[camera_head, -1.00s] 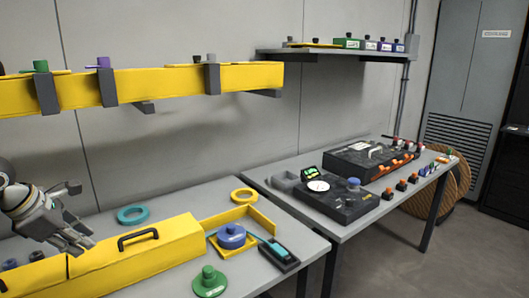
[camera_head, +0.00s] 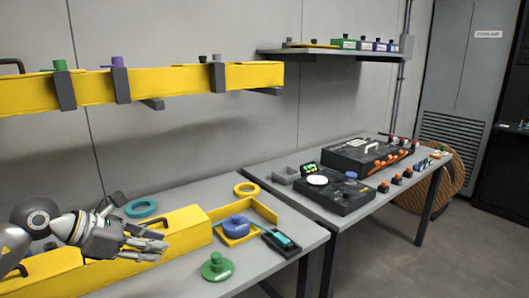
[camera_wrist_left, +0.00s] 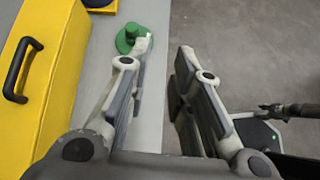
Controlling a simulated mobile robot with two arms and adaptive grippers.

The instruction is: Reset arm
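My left gripper (camera_head: 163,249) comes in from the left in the head view, above the long yellow case (camera_head: 190,240) with a black handle. In the left wrist view its two fingers (camera_wrist_left: 164,46) stand apart with nothing between them, so it is open and empty. Beyond the left finger in that view is a green round part with a knob (camera_wrist_left: 130,38). The same green part (camera_head: 217,267) sits near the table's front edge in the head view. My right gripper cannot be made out in either view.
A blue knobbed part (camera_head: 236,228) sits in a yellow tray (camera_head: 263,210), beside a dark teal-topped device (camera_head: 282,243). Teal (camera_head: 141,207) and yellow (camera_head: 246,190) rings lie behind. A yellow shelf beam (camera_head: 190,82) hangs above. The second table (camera_head: 345,218) holds black equipment.

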